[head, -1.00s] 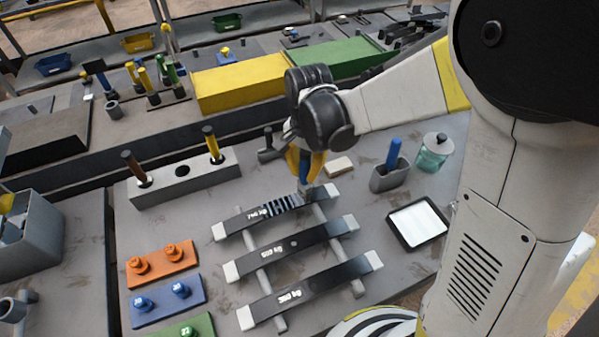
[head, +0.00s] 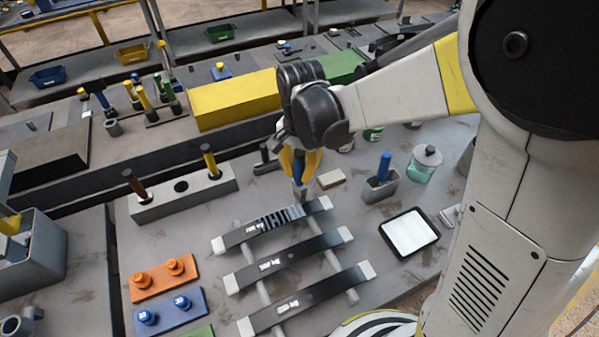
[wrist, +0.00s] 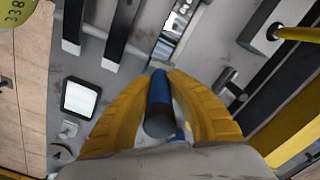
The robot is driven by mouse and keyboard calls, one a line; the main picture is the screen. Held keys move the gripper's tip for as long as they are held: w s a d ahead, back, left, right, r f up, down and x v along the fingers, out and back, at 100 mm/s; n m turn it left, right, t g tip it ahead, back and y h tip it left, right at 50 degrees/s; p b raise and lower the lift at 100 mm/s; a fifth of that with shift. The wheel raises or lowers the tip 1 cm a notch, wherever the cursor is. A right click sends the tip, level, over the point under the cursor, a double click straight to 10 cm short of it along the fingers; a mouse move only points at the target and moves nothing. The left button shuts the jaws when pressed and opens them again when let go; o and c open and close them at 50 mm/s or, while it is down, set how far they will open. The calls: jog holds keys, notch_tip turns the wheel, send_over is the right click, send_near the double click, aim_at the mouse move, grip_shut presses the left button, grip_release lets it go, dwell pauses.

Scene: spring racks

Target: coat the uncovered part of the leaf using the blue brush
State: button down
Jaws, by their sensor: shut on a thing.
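My gripper (head: 300,165) has yellow fingers shut on the blue brush (head: 298,172), whose handle points up between them. The blue brush handle (wrist: 160,95) also shows in the wrist view. Its bristle end is down at the right part of the farthest leaf (head: 240,235); whether it touches cannot be told. That leaf is a dark bar with pale ends, a white weight label, and dark and light stripes on its right half. It shows partly at the top of the wrist view (wrist: 180,20). Two other dark leaves (head: 290,257) (head: 305,302) lie nearer, with few or no stripes.
The leaves rest across two grey rails. A grey cup with a blue handle (head: 380,187), a glass jar (head: 424,165) and a white-topped tray (head: 409,232) stand right. A beige block (head: 331,178) lies close to the gripper. Orange (head: 165,278) and blue (head: 170,312) plates lie left.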

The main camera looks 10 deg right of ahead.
aim_at(300, 164)
jog(key=shift+r+p, duration=1.15)
jog(key=shift+r, duration=0.35)
jog(key=shift+f, duration=0.15)
notch_tip(300, 164, down, 7)
jog(key=a+b, duration=0.2)
jog(key=b, duration=0.4)
jog(key=shift+s+a, duration=0.15)
jog(key=shift+s, duration=0.2)
jog(key=shift+f+b, duration=0.8)
jog(key=shift+f, duration=0.05)
